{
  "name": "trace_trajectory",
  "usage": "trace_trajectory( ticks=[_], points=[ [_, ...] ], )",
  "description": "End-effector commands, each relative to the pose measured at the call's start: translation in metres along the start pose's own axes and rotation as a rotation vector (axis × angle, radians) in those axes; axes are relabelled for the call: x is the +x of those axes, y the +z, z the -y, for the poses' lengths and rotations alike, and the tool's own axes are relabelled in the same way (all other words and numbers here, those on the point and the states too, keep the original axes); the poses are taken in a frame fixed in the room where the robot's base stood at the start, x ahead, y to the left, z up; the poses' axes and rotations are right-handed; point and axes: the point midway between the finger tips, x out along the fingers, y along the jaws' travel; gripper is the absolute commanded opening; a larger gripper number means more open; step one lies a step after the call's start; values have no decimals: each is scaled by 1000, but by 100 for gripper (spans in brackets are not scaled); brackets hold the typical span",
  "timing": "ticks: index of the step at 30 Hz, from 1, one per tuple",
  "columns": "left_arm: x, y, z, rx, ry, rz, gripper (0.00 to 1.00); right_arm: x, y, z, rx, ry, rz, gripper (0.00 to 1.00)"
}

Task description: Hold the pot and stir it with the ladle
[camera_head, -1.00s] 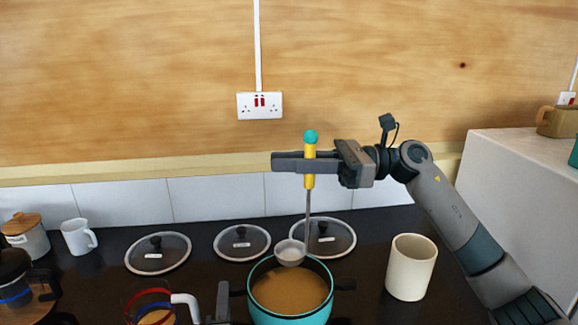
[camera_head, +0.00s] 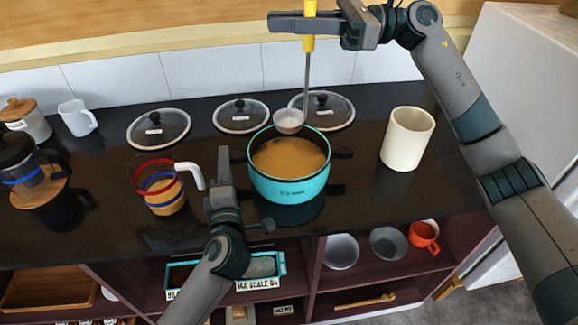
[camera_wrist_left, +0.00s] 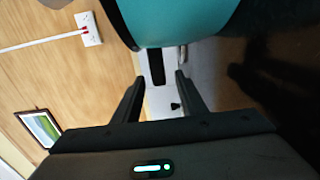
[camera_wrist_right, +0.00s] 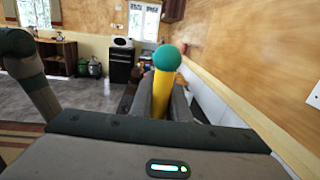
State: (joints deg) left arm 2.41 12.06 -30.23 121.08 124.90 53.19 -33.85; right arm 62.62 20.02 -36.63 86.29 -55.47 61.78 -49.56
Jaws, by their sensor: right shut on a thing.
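The teal pot (camera_head: 288,190) of brown soup stands on the dark counter; its right handle (camera_head: 341,153) shows. My right gripper (camera_head: 308,22) is shut on the ladle's yellow handle (camera_head: 308,42). The right wrist view shows that handle (camera_wrist_right: 160,103) with its teal ball end between the fingers. The ladle hangs upright, its bowl (camera_head: 289,119) at the pot's far rim in the picture, outside the soup. My left gripper (camera_head: 224,155) is beside the pot's left side. In the left wrist view its fingers (camera_wrist_left: 159,78) are apart, below the pot (camera_wrist_left: 175,20). The pot's left handle is mostly hidden.
Several glass lids (camera_head: 241,115) lie behind the pot. A cream canister (camera_head: 407,139) stands right of it. A red-rimmed jug (camera_head: 163,190) stands close left of my left gripper. A French press (camera_head: 25,165) is far left. Open shelves (camera_head: 325,299) lie below the counter.

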Motion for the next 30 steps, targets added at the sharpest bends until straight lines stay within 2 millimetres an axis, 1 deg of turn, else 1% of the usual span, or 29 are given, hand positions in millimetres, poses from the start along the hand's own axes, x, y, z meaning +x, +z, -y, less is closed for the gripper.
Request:
trace_trajectory(
  ticks=[8, 11, 14, 20, 24, 30],
  points=[
    [-3, 0, 0, 0, 0, 1, 38, 0, 0, 0, 0, 0, 0, 0],
    [-9, 0, 0, 0, 0, 1, 38, 0, 0, 0, 0, 0, 0, 0],
    [-20, 1, 1, -1, -1, 2, 38, 0, 0, 0, 0, 0, 0, 0],
    [-52, 0, 1, -1, -2, 1, 38, 0, 0, 0, 0, 0, 0, 0],
    [-77, 0, 2, -1, -4, 2, 38, 0, 0, 0, 0, 0, 0, 0],
    [-106, 0, 1, 0, -3, 1, 38, 0, 0, 0, 0, 0, 0, 0]
  ],
)
